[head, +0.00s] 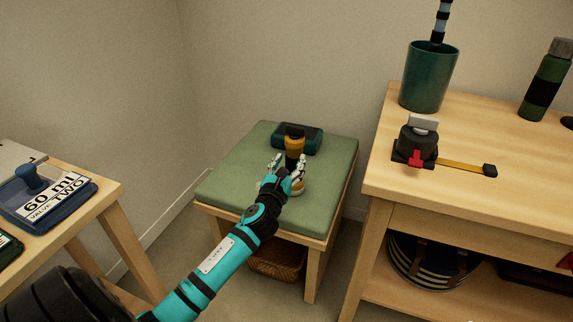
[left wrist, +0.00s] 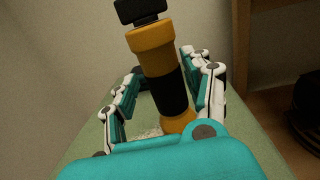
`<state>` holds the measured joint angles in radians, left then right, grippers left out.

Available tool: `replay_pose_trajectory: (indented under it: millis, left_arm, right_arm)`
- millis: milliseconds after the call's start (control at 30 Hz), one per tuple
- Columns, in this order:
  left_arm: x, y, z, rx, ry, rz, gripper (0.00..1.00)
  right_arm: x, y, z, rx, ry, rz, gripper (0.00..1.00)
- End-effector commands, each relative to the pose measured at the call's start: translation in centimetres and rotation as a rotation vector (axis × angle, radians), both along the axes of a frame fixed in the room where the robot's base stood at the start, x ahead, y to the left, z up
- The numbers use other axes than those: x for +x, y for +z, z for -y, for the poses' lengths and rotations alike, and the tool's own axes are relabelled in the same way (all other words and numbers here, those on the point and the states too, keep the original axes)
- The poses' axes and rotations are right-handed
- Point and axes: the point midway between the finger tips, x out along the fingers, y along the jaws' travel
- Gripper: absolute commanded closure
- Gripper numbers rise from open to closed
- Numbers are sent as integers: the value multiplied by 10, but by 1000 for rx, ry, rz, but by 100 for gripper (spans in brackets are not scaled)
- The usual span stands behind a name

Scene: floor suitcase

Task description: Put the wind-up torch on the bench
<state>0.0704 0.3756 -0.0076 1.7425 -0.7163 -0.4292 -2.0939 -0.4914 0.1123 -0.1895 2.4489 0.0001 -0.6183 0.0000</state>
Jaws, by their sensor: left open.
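The orange-and-black wind-up torch (head: 295,143) is upright over the green-cushioned bench (head: 235,185). It shows large in the left wrist view (left wrist: 165,75), its orange base low against the green cushion (left wrist: 85,150). The base appears to rest on the cushion, but the fingers and palm partly hide it. My left gripper (head: 285,175) is open, with its fingers on either side of the torch. In the left wrist view the fingers (left wrist: 160,95) stand apart around the torch, with gaps visible beside its body. My right gripper is not in view.
A dark teal case (head: 312,139) lies behind the torch on the bench. A wooden workbench (head: 480,200) at right bears a teal cup (head: 429,77), a black-and-red device (head: 416,143) and a green flask (head: 546,82).

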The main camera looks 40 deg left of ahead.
Motion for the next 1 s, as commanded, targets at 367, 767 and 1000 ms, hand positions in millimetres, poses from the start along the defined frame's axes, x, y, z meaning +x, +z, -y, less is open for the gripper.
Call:
replay_pose_trajectory:
  millis: [367, 767, 1000]
  left_arm:
    - [-38, -14, 34, -293, -32, 38, 50]
    - [-145, -43, 177, -2097, 92, 142, 50]
    - [-195, -29, 232, -2844, 380, 146, 50]
  right_arm:
    - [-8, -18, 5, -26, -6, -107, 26]
    - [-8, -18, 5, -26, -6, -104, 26]
    - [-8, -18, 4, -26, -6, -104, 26]
